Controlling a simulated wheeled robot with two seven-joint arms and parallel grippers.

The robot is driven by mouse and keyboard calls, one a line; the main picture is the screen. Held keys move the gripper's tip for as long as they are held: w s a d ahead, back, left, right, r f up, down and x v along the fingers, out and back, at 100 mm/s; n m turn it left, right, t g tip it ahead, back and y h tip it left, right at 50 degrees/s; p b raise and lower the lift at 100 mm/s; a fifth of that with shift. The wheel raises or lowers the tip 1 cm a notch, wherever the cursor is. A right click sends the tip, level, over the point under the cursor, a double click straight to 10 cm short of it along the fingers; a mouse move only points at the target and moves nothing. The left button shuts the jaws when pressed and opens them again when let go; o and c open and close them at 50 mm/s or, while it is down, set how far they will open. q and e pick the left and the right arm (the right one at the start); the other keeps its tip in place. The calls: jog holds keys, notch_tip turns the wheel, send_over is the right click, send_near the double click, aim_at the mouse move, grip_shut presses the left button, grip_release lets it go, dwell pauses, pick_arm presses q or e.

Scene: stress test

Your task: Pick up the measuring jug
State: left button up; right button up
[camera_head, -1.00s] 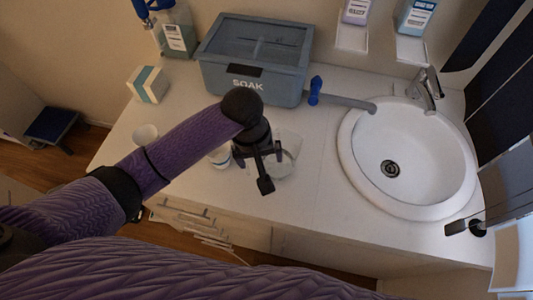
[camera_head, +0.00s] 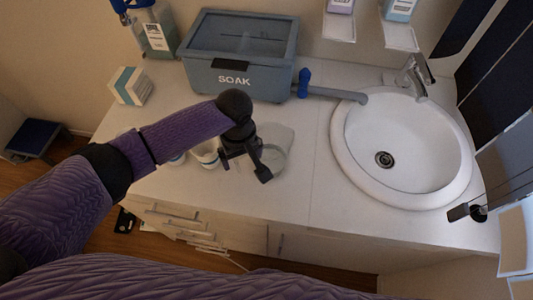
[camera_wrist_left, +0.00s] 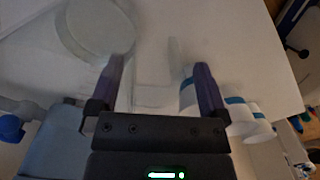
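The measuring jug (camera_head: 278,148) is a clear, see-through vessel on the white counter, just right of my left gripper in the camera_head view. In the wrist view its round body (camera_wrist_left: 95,28) shows faintly beyond the left finger. A pale translucent strip, perhaps its handle (camera_wrist_left: 175,60), shows between the fingers, but contact cannot be told. My left gripper (camera_head: 245,165) points down over the counter, and its two fingers (camera_wrist_left: 158,88) are spread open. It partly hides the jug's left side in the head view. My right gripper is not in view.
White cups (camera_head: 206,152) with blue bands stand close left of the gripper. A blue-grey SOAK box (camera_head: 235,82) stands behind, a small carton (camera_head: 130,87) at the left. The round sink (camera_head: 400,150) is to the right. The front middle counter is clear.

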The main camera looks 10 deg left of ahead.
pick_arm(q)
grip_shut()
dwell(0.4)
